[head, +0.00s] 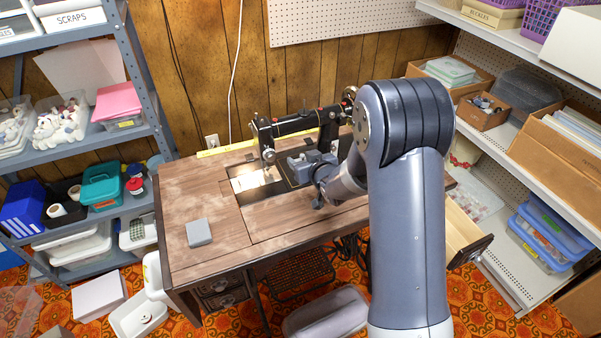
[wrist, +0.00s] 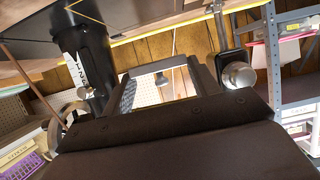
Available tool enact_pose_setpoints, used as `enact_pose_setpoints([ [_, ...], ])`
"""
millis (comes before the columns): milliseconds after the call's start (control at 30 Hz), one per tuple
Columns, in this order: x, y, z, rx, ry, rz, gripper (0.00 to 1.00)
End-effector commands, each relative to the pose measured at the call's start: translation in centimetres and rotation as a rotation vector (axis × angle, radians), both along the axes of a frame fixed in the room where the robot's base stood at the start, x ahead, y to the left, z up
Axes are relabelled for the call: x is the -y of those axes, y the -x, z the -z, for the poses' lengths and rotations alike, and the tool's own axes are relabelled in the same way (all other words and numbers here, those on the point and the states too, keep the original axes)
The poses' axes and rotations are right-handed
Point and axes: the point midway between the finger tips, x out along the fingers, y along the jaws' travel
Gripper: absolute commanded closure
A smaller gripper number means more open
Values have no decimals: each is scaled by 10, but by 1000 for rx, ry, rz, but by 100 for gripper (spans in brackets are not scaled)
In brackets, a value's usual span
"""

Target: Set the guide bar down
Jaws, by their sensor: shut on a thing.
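My gripper (head: 300,163) is at the front of the black sewing machine (head: 300,123), low over the middle of the wooden table, just right of the needle end. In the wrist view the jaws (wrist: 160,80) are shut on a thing. A pale grey bar (wrist: 160,67) crosses between the fingertips and is probably the guide bar. Its ends and its contact with the table or machine cannot be made out. In the head view the arm and gripper hide most of it. The machine's dark column and a round metal knob (wrist: 238,74) show close beside the jaws.
A grey block (head: 198,233) lies on the table's left part, with bare wood (head: 190,190) around it. A yellow strip (head: 227,148) lies along the table's back edge. Loaded shelves stand left and right. A drawer (head: 462,240) sticks out at the table's right.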

Motion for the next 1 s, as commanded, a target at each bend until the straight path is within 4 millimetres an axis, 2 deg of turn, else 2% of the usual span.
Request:
enact_pose_setpoints([
  [233, 0, 0, 20, 0, 0, -1, 68],
  [433, 0, 0, 45, 0, 0, 0, 68],
  [1000, 0, 0, 54, 2, -1, 0, 68],
])
